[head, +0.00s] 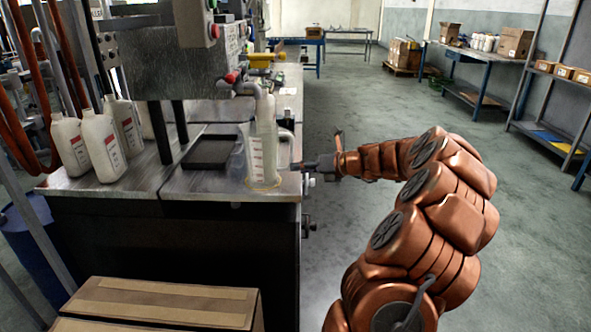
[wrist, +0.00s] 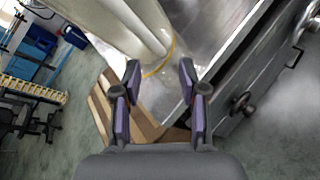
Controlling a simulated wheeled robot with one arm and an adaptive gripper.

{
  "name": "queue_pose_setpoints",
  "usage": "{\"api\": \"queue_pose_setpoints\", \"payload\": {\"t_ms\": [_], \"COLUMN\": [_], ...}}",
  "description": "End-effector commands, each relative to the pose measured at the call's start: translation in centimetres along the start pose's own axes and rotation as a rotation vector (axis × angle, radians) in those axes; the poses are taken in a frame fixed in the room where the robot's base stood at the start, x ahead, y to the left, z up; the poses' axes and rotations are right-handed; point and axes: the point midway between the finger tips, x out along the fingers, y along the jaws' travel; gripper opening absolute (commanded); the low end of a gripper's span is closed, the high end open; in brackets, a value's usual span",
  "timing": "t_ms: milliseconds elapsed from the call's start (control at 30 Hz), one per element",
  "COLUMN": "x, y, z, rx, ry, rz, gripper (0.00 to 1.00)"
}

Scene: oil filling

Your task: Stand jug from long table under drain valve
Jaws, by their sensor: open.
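A translucent jug (head: 263,158) with red markings and a side handle stands upright on the front right corner of a metal bench (head: 215,183). A grey bent pipe, apparently the drain valve (head: 252,88), hangs just above the jug's top; exact alignment is hard to judge. In the wrist view, the jug (wrist: 120,25) fills the top left, with a thin yellow line at its base. My gripper (head: 304,166) is just right of the jug at the bench edge. In the wrist view its fingers (wrist: 160,88) are apart with nothing between them, and the jug lies beyond them.
Several white bottles (head: 102,143) stand at the bench's left. A dark tray (head: 209,151) lies left of the jug. A cardboard box (head: 160,303) is in front. A long blue-legged table (head: 480,57) with boxes stands at back right. The floor between is clear.

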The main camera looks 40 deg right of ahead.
Motion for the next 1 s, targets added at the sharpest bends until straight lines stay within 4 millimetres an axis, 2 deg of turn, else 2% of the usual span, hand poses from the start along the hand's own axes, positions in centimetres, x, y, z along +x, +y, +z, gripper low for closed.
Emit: {"api": "queue_pose_setpoints", "payload": {"t_ms": [100, 300, 500, 867, 933, 1000], "x": [-2.6, -6.2, -8.3, -8.9, -8.6, -7.8], "y": [-0.1, -0.1, 0.0, 0.1, 0.5, 1.7], "z": [0.1, 0.0, -0.1, -0.1, -0.2, -0.5], "rx": [0.001, 0.002, 0.002, 0.001, -0.011, -0.053], "ry": [-0.004, -0.001, 0.001, 0.002, 0.01, 0.033], "rz": [-0.003, -0.003, 0.002, 0.003, 0.009, 0.026], "gripper": [0.42, 0.42, 0.42, 0.42, 0.42, 0.42]}}
